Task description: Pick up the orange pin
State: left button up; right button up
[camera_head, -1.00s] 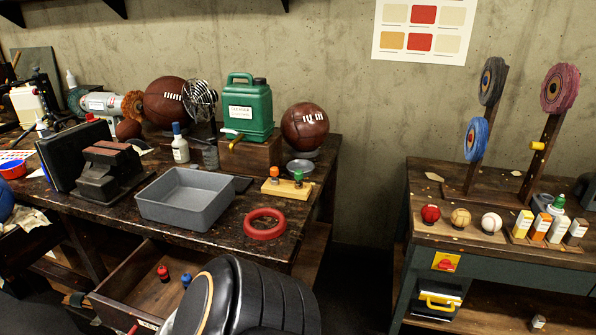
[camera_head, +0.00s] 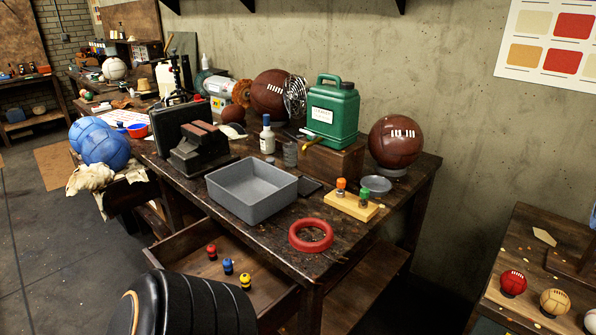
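The orange pin (camera_head: 341,184) stands upright on a pale wooden block (camera_head: 340,206) on the workbench. A green pin (camera_head: 364,196) stands on the same block, just to its right and nearer. Neither of my grippers is in view, so nothing is seen touching the orange pin.
A grey tray (camera_head: 252,190) lies left of the block, and a red ring (camera_head: 310,236) in front. A green canister (camera_head: 333,108) and a ball (camera_head: 396,141) stand behind. The open drawer (camera_head: 195,226) below holds red (camera_head: 211,251), blue (camera_head: 228,266) and yellow (camera_head: 245,281) pins.

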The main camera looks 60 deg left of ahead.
aim_at(341, 184)
jog(key=i+u, duration=0.15)
jog(key=u, duration=0.3)
jog(key=i+u, duration=0.15)
jog(key=u, duration=0.25)
jog(key=i+l+u, duration=0.15)
jog(key=u, duration=0.3)
jog(key=i+l+u, duration=0.1)
jog(key=u, duration=0.35)
jog(key=i+l+u, duration=0.1)
jog(key=l+u, duration=0.4)
jog(key=u, duration=0.35)
jog(key=i, duration=0.05)
